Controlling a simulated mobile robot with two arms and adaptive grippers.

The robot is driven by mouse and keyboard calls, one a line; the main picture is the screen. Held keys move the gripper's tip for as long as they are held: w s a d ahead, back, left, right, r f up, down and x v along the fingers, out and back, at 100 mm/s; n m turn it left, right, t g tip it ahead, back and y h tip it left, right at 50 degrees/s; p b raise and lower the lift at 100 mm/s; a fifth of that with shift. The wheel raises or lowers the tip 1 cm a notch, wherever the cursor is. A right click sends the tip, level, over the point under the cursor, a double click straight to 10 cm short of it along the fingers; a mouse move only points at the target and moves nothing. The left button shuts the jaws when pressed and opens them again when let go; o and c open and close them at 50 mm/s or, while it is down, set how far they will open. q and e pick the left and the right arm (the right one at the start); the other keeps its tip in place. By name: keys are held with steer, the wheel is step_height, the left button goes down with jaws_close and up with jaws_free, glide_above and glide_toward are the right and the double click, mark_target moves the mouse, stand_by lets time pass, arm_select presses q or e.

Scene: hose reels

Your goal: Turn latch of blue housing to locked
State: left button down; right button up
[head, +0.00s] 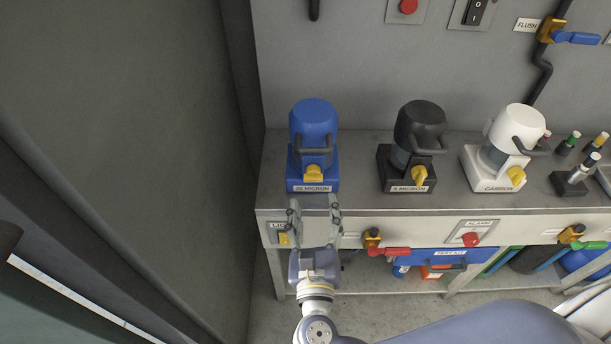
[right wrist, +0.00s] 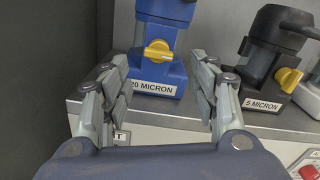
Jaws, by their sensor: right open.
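The blue housing (head: 313,125) stands upright on the grey bench at the left, with a dark handle and a "20 MICRON" label on its base. Its yellow latch (head: 314,173) sits low on the front; in the right wrist view the latch (right wrist: 158,50) lies about level, its knob pointing left and right. My right gripper (head: 315,212) is open and empty, in front of the bench edge below the latch. In the right wrist view its fingers (right wrist: 158,85) stand either side of the housing's base (right wrist: 182,80), apart from the latch. My left gripper is not in view.
A black housing (head: 420,125) labelled "5 MICRON" and a white housing (head: 517,125) stand to the right, each with a yellow latch. A dark wall (head: 140,130) is close at left.

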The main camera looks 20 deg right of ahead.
mark_target(314, 181)
steer(key=x, duration=0.8)
steer(key=shift+w+f, duration=0.1)
steer(key=shift+c, duration=0.2)
steer(key=c, duration=1)
